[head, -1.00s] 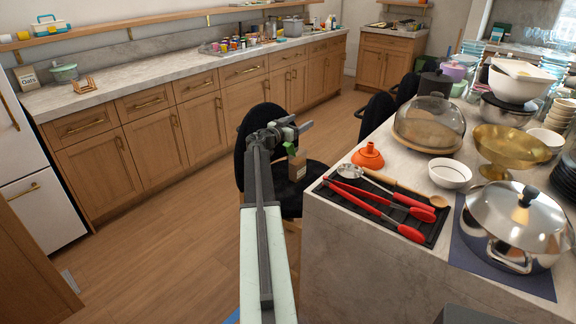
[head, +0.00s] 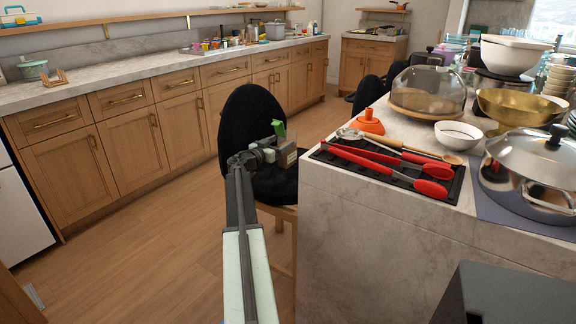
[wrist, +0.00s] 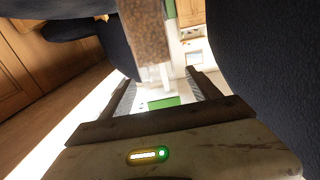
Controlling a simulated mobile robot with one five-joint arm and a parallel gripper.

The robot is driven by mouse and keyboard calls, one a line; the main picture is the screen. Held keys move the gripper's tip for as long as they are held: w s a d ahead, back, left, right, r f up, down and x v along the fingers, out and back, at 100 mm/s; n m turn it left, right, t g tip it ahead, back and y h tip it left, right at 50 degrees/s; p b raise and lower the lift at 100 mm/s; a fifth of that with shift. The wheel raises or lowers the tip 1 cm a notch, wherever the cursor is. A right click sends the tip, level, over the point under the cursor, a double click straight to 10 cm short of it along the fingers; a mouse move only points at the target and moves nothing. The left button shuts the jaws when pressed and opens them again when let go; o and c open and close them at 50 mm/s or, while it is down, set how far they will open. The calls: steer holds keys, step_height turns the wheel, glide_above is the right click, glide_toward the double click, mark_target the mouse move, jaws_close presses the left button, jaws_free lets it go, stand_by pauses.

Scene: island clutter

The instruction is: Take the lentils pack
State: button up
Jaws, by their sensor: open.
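A small brown pack with a green top piece (head: 287,156) is at the black chair on the left of the island. I take it for the lentils pack, but its label is not readable. My gripper (head: 268,148) is right beside the pack in the head view and partly overlaps it. In the wrist view my gripper (wrist: 163,88) is open, with its two fingers apart. A brown, blurred surface (wrist: 146,35), likely the pack, shows just beyond the fingers. A green patch (wrist: 164,103) shows between the fingers. Whether a finger touches the pack cannot be told.
The black chair (head: 245,120) stands close around my gripper. The island (head: 375,235) is on the right, with red tongs (head: 385,165), an orange funnel (head: 369,123), a bowl (head: 457,136) and a pot (head: 530,175). Open floor (head: 140,235) lies to the left.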

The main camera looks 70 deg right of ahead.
steer(key=f+x, duration=0.1)
steer(key=x, duration=0.7)
steer(key=shift+f, duration=0.4)
steer(key=shift+a, duration=0.1)
jaws_close()
steer(key=shift+r, duration=0.15)
